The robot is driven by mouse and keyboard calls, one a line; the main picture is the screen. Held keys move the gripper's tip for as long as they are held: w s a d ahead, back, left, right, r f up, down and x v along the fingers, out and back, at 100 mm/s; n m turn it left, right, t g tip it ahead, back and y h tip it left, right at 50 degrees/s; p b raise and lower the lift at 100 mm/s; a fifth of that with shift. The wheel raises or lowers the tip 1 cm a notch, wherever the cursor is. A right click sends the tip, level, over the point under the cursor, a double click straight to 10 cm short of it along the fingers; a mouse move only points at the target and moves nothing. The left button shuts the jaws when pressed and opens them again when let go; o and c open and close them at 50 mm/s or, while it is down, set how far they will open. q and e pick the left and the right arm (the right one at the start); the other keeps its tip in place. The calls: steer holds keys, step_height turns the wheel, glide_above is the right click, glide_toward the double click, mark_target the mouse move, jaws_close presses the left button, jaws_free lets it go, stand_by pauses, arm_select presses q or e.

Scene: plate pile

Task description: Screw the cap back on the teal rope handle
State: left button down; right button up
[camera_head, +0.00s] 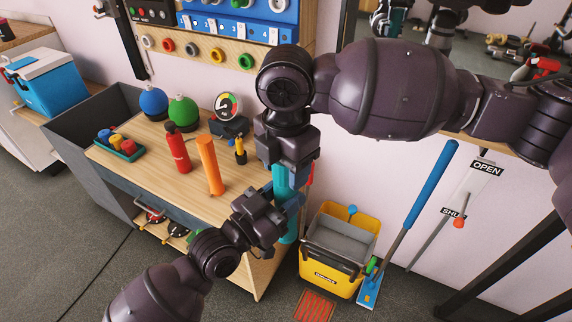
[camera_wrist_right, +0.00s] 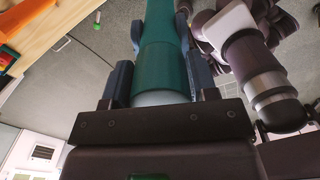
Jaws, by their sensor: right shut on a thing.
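A teal cylinder, which looks like the rope handle (camera_head: 281,182), stands roughly upright off the right end of the workbench. My right gripper (camera_head: 290,163) comes from above and is shut on its upper part. In the right wrist view the teal handle (camera_wrist_right: 162,35) runs between the two fingers, with a wider teal band and a pale end (camera_wrist_right: 160,98) near the palm. I cannot tell which part is the cap. My left gripper (camera_head: 284,205) is at the handle's middle, below the right one; its finger gap is hidden. More teal shows below it.
The wooden workbench (camera_head: 140,168) holds a red bottle (camera_head: 178,152), an orange cylinder (camera_head: 210,165), blue and green round flasks, a gauge and a small tray. A yellow mop bucket (camera_head: 328,278) and a blue-handled mop (camera_head: 432,185) stand at right. Grey floor is open at lower left.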

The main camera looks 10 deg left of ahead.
steer(key=m, duration=2.1)
steer(key=shift+f+m, duration=0.1)
steer(key=shift+m, duration=0.2)
steer(key=m, duration=0.6)
steer(key=o, duration=1)
steer(key=shift+r, duration=2.3)
steer(key=shift+r, duration=0.1)
steer(key=shift+c, duration=0.4)
